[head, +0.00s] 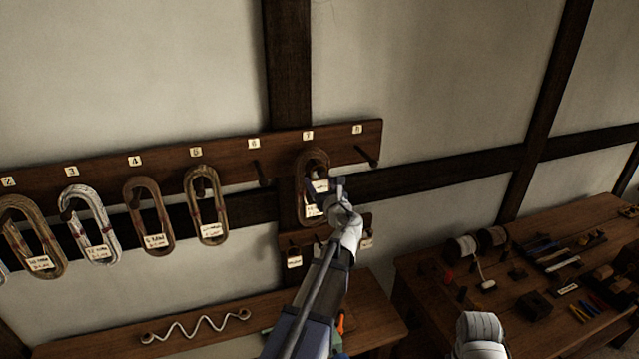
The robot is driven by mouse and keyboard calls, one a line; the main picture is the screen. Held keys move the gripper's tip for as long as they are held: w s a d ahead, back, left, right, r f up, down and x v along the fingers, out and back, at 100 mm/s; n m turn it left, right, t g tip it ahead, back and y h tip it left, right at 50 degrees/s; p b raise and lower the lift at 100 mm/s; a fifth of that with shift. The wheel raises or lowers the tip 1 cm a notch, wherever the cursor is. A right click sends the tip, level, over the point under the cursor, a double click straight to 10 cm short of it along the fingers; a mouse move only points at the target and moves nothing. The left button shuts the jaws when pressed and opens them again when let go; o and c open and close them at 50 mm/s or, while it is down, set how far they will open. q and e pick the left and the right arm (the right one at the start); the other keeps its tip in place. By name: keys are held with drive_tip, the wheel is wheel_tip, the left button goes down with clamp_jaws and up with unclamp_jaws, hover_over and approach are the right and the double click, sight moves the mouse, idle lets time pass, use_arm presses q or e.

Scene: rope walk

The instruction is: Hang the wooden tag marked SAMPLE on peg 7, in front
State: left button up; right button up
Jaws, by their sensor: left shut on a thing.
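Peg 7 is under the number plate 7 (308,135) on the long wooden peg board (228,146). A brown rope coil (301,180) with a paper label (312,210) hangs there, hiding most of the peg. My left gripper (338,188) is in front of this coil, at its right side. The tag's writing is too small to read. I cannot tell whether the tag touches the peg.
Peg 6 (262,173) and peg 8 (367,156) are bare. Several labelled coils (206,205) hang to the left. A small board with tags (293,262) is below, partly behind my arm. A bench (190,318) stands beneath; a table with spools and tools (430,275) stands right.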

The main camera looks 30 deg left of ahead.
use_arm(q)
drive_tip(key=o, duration=1.4)
drive_tip(key=shift+c, duration=0.2)
drive_tip(key=shift+s+d, duration=0.1)
drive_tip(key=v, duration=0.7)
drive_tip(key=shift+s+d, duration=0.2)
drive_tip(key=shift+s, duration=0.05)
